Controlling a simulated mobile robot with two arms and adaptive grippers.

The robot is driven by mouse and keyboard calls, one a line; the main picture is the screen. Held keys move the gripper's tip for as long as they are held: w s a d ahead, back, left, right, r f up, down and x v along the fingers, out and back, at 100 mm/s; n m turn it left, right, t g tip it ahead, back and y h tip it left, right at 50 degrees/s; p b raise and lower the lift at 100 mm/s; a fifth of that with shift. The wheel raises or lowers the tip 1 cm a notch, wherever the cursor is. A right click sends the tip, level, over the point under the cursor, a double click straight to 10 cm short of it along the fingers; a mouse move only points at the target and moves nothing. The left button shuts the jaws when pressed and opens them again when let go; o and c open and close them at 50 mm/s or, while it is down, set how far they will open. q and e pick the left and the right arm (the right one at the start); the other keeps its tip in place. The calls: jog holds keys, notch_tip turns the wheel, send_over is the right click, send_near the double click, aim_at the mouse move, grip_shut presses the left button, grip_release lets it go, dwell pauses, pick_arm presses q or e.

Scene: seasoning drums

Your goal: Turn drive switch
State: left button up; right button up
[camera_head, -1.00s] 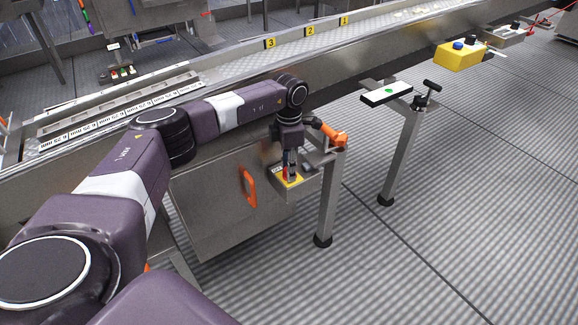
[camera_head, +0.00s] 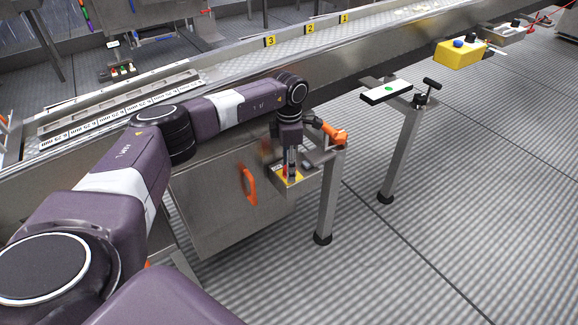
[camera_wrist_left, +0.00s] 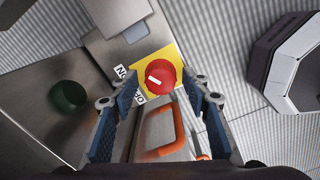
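The drive switch is a red round knob (camera_wrist_left: 160,77) with a white mark on a yellow plate (camera_wrist_left: 176,52), on the metal box under the conveyor. The white mark slants down to the right in the left wrist view. The yellow plate also shows in the head view (camera_head: 292,180), partly hidden by my gripper. My left gripper (camera_wrist_left: 162,86) is open, pointing down over the switch, with one finger on each side of the knob. Contact between fingers and knob cannot be told. A lettered label beside the plate is partly covered. My right gripper is out of view.
An orange handle (camera_head: 248,186) is on the cabinet door just left of the switch. An orange part (camera_head: 334,133) and a metal leg (camera_head: 328,200) stand close on the right. A dark green round part (camera_wrist_left: 68,96) is on the metal. Open floor lies to the right.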

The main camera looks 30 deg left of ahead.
pick_arm(q)
notch_tip(320, 180, up, 12)
dwell(0.7)
dwell(0.4)
